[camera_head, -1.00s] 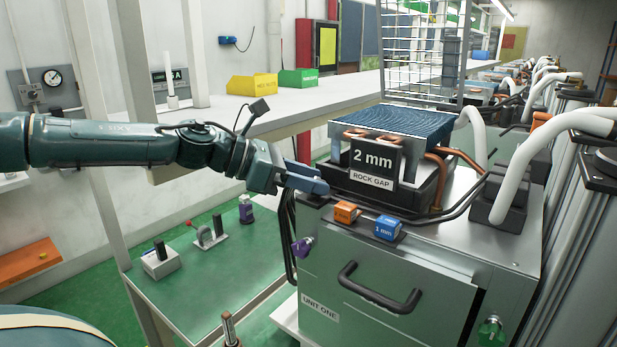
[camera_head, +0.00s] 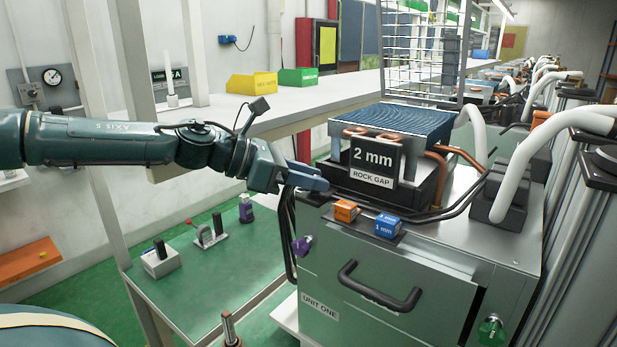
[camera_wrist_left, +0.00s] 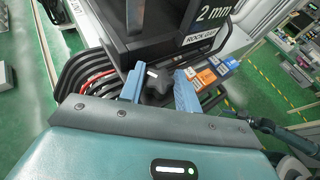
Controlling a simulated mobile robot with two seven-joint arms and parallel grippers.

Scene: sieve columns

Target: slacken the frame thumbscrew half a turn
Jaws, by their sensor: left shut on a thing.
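The frame thumbscrew (camera_wrist_left: 153,87), a black lobed knob, shows in the left wrist view just below the black frame of the sieve unit. My left gripper (camera_wrist_left: 160,97) has its two blue fingers on either side of the knob and is shut on it. In the head view my left gripper (camera_head: 312,181) reaches in from the left to the near left corner of the unit, and its fingers hide the knob. The unit carries a "2 mm ROCK GAP" sign (camera_head: 372,163) under a dark blue ridged top (camera_head: 400,122).
An orange block (camera_head: 345,211) and a blue 1 mm block (camera_head: 388,226) sit on the cabinet's front edge. A black handle (camera_head: 378,288) and a purple knob (camera_head: 302,245) are on its front. Dark cables (camera_head: 287,235) hang below my gripper. A green bench (camera_head: 205,290) stands lower left.

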